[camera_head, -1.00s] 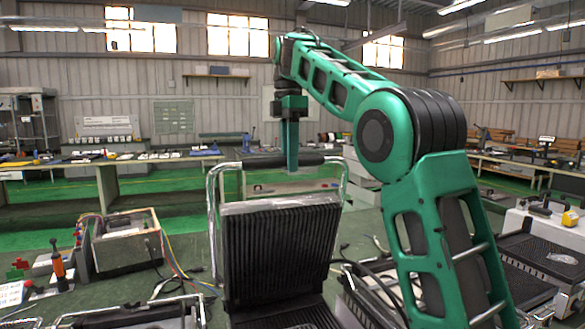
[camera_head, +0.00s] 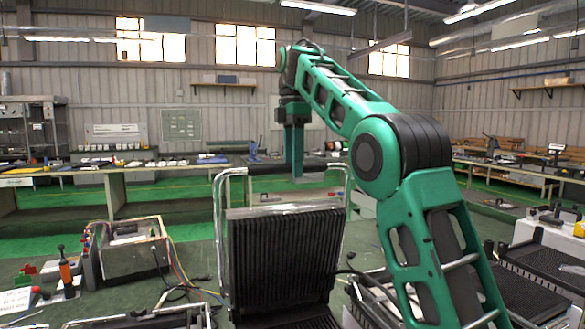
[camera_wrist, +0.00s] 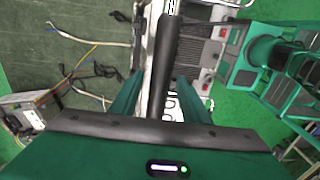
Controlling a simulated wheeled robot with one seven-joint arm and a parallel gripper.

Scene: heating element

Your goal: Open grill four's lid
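A grill in the middle of the head view has its lid (camera_head: 285,258) raised about upright, with the dark ribbed inner face toward the camera. No number is readable on it. A chrome frame carries its black handle bar (camera_head: 262,170) across the top. My gripper (camera_head: 297,166) points down at this bar and overlaps it. In the wrist view, the black handle (camera_wrist: 168,62) runs between the two green fingers of my gripper (camera_wrist: 163,90), with gaps on both sides. The fingers are apart and not clamped on it. The grill's lower part is cut off.
Other grills stand at the front left (camera_head: 150,316) and right (camera_head: 545,268). An opened box with wires (camera_head: 132,252) sits to the left. Long workbenches line the back. My arm covers much of the right side.

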